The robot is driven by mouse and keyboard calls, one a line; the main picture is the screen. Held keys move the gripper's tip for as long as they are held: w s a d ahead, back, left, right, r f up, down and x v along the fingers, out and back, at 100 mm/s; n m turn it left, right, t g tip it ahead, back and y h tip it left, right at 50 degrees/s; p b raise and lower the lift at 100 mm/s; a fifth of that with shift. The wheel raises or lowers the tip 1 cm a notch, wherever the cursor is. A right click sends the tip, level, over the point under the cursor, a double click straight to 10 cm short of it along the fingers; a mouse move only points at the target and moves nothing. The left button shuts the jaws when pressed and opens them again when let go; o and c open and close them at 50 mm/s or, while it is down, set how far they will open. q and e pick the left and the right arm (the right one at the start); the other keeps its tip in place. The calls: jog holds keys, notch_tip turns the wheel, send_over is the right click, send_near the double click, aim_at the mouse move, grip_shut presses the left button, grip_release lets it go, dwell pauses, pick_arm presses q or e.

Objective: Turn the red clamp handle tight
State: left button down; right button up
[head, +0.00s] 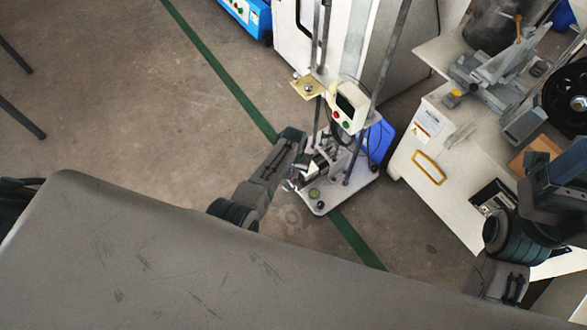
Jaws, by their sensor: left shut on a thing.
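The testing stand (345,165) stands on the floor in the middle of the head view, with a light grey base plate and upright posts. My left arm reaches up to its left side. My left gripper (296,181) is at the clamp low on the stand, just above the base plate, and is shut. A small reddish bit at its fingertips looks like the red clamp handle (287,186); most of it is hidden by the gripper. My right arm shows at the right edge over the white bench; I cannot make out its fingertips.
The stand carries a white control box (347,104) with red and green buttons. A white bench (440,205) with a yellow handle (429,167) and machinery is on the right. A blue machine (246,14) and a white cabinet are behind.

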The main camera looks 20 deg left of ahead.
pick_arm(q)
jog(key=shift+m, duration=0.8)
jog(key=shift+p, duration=0.3)
jog(key=shift+r+m, duration=0.1)
jog(key=shift+m, duration=0.3)
jog(key=m+p, duration=0.1)
jog(key=m, duration=0.2)
jog(key=shift+m+p, duration=0.35)
jog(key=shift+m, duration=0.75)
jog(key=c, duration=1.8)
grip_release()
jog(key=shift+o, duration=0.2)
